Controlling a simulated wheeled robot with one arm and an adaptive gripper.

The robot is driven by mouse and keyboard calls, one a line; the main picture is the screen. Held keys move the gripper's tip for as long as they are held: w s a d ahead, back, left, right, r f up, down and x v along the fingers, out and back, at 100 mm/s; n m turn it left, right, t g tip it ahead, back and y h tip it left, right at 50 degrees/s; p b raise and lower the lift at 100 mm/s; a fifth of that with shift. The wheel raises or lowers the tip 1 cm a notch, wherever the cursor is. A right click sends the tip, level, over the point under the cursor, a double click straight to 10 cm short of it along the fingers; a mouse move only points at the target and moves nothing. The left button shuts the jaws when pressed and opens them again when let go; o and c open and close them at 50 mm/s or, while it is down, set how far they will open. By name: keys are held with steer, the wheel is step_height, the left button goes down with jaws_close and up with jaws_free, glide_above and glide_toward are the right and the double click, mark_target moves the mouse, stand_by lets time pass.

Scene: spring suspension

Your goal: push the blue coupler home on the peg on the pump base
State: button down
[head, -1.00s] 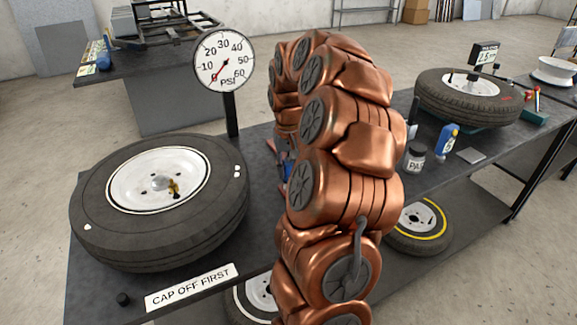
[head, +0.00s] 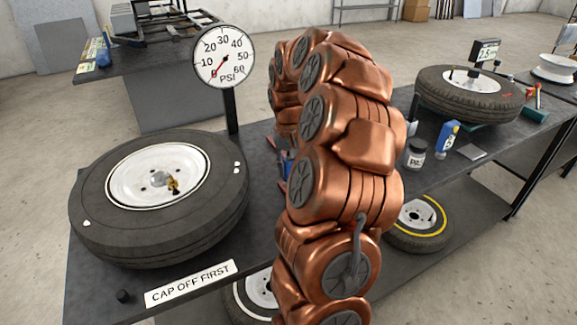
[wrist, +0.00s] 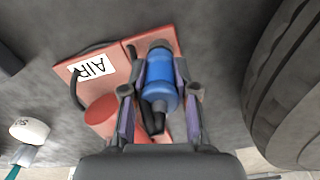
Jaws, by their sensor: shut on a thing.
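The blue coupler (wrist: 160,80) is between the two fingers of my gripper (wrist: 160,92) in the wrist view. The gripper is shut on it. A dark end of the coupler points to the top of the picture, over the red pump base (wrist: 86,72), and a black hose end shows at its lower side. The peg cannot be made out, so I cannot tell how far the coupler sits on it. In the head view my arm hides most of this; only a little blue and red of the pump area (head: 284,186) shows beside the arm.
The base carries an AIR label (wrist: 90,69) and a red cylinder (wrist: 102,110). In the head view, a large tyre (head: 105,235) and a PSI gauge (head: 225,57) are left of my arm.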

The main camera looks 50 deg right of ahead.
steer(key=shift+f+b, duration=0.4)
steer(key=shift+f, duration=0.4)
steer(key=c, duration=0.8)
jaws_free()
steer(key=shift+r, duration=0.1)
steer(key=shift+r+p, duration=0.75)
steer(key=shift+r, duration=2.7)
